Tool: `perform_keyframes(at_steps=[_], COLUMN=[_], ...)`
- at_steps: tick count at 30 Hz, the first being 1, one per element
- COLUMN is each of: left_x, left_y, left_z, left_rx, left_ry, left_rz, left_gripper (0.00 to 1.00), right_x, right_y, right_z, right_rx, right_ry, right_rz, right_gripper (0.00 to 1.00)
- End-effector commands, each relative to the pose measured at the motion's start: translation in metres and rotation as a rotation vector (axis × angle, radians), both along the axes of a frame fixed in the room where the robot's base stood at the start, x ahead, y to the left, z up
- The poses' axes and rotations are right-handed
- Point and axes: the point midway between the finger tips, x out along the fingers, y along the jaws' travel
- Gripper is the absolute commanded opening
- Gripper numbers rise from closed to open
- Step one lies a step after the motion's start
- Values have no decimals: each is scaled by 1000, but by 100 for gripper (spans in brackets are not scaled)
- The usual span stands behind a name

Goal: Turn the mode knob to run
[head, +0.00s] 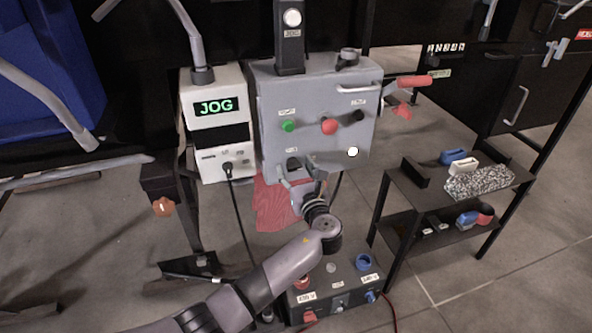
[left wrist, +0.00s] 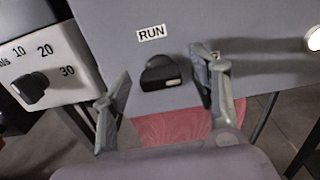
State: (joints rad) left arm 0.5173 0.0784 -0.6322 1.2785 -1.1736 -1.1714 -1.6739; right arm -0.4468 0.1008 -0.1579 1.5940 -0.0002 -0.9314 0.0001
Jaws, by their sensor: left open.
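The mode knob (left wrist: 158,72) is a black knob on the lower front of the grey control box (head: 268,90). Its white mark sits at its lower right side, away from the RUN label (left wrist: 151,33) above it. A second label to the right is mostly hidden by a finger. My left gripper (left wrist: 163,67) is open, with one finger on each side of the knob and visible gaps to it. In the head view the left gripper (head: 302,187) is at the box's lower edge and partly covers the knob. The display (head: 216,107) reads JOG. My right gripper is not in view.
A green button (head: 288,126), a red button (head: 329,126) and a black knob (head: 359,115) are higher on the box. A white unit (head: 207,168) with a dial stands left. A red cloth (head: 272,205) hangs below. A shelf rack (head: 400,200) stands right.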

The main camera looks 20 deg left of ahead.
Motion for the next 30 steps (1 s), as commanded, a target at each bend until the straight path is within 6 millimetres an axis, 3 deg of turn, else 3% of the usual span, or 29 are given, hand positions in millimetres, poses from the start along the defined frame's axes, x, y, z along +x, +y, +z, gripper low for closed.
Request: perform_keyframes(at_steps=[2,23,30], left_x=[0,0,-1], left_y=[0,0,0], left_z=[0,0,0], left_rx=[0,1,-12], left_ry=[0,1,-8], left_rz=[0,0,1], left_gripper=[55,8,7], right_x=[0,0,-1], right_y=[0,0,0], right_z=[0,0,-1], right_rx=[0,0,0], right_ry=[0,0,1], right_rz=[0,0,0], right_gripper=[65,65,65])
